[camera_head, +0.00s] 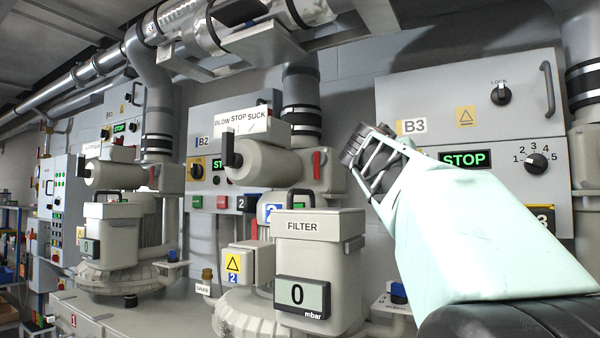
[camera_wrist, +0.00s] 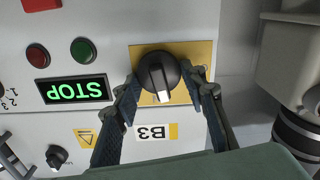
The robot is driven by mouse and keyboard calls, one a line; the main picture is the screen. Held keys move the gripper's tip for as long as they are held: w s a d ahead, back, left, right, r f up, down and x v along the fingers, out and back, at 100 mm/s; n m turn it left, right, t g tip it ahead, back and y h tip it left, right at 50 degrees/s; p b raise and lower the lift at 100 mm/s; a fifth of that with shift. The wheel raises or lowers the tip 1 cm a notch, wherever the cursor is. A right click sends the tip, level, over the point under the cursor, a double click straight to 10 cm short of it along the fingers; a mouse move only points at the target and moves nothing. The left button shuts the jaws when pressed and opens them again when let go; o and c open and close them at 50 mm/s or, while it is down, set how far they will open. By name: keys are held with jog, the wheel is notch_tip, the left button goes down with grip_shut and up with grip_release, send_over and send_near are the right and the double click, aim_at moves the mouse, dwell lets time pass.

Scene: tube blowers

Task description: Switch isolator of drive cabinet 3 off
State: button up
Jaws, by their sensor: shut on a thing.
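Drive cabinet 3 is the grey cabinet marked B3 (camera_head: 413,127), at the right in the head view. In the wrist view it appears upside down, with its B3 label (camera_wrist: 156,132). Its isolator (camera_wrist: 158,72) is a round black rotary knob on a yellow plate (camera_wrist: 203,52). The knob's grip bar and its pale mark lie along the picture's vertical. My gripper (camera_wrist: 162,84) is shut on the knob, one finger on each side. In the head view my gripper (camera_head: 368,158) is at the cabinet's left edge and hides the isolator.
A green STOP display (camera_wrist: 74,91), a red button (camera_wrist: 37,56) and a green button (camera_wrist: 82,50) sit beside the isolator. A LOCK knob (camera_head: 501,93) and a selector (camera_head: 537,162) are on the same cabinet. The grey FILTER housing (camera_head: 318,250) stands left of my arm.

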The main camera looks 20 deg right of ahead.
jog(key=shift+w+a+f+n+p, duration=0.1)
jog(key=shift+n+p, duration=0.25)
jog(key=shift+n, duration=3.55)
jog(key=shift+w+a+f+n+p, duration=0.1)
jog(key=shift+n+p, duration=0.25)
jog(key=shift+n, duration=3.55)
jog(key=o, duration=1.1)
jog(key=shift+d, duration=0.1)
jog(key=shift+o, duration=0.2)
jog(key=shift+r, duration=0.1)
